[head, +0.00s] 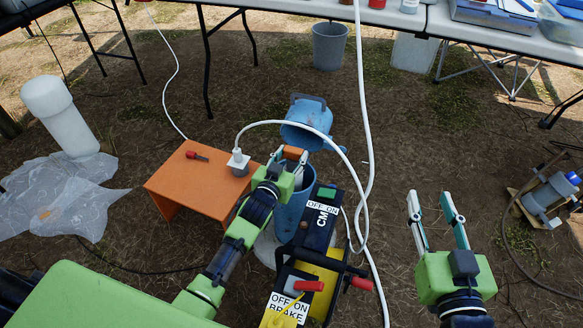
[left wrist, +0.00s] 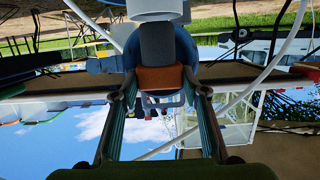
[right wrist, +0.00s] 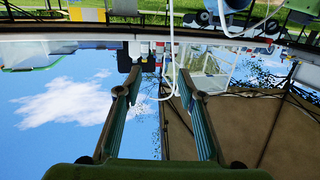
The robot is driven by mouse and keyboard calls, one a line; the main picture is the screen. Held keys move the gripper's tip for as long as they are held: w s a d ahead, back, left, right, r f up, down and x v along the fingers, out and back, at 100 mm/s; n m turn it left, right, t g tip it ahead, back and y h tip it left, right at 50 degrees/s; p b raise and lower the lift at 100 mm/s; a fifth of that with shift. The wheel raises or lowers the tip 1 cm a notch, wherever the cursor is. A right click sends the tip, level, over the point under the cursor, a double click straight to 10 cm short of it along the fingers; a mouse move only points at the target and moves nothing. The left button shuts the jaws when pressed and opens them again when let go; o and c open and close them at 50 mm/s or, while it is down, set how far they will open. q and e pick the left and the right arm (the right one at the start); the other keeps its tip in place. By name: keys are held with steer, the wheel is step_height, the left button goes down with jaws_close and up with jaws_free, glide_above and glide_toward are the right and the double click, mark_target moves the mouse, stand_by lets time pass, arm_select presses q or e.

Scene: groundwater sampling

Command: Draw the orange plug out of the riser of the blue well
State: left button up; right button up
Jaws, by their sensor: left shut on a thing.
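The blue well (head: 294,210) stands in the middle of the head view, with its blue lid (head: 306,117) swung open behind it. My left gripper (head: 288,160) is over the well's top, its fingers shut on the orange plug (head: 293,153). In the left wrist view the plug (left wrist: 162,79) shows between the two fingertips, with a grey part and blue behind it. My right gripper (head: 429,196) is open and empty, well to the right of the well.
An orange stool (head: 190,190) left of the well bears a red-handled tool (head: 197,155) and a grey fitting (head: 238,165). A black and yellow control box (head: 322,240) stands close right of the well. A white hose (head: 362,120) loops past. Bare ground lies around my right gripper.

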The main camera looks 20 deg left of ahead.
arm_select(q)
steer(key=shift+r+p, duration=0.75)
steer(key=shift+r, duration=0.15)
arm_select(e)
steer(key=s+d+f+g+h, duration=0.1)
steer(key=s+f+g, duration=0.3)
steer(key=f, duration=0.5)
steer(key=shift+d+g+h, duration=0.3)
steer(key=shift+d+g, duration=0.3)
steer(key=shift+d, duration=0.05)
stand_by(0.5)
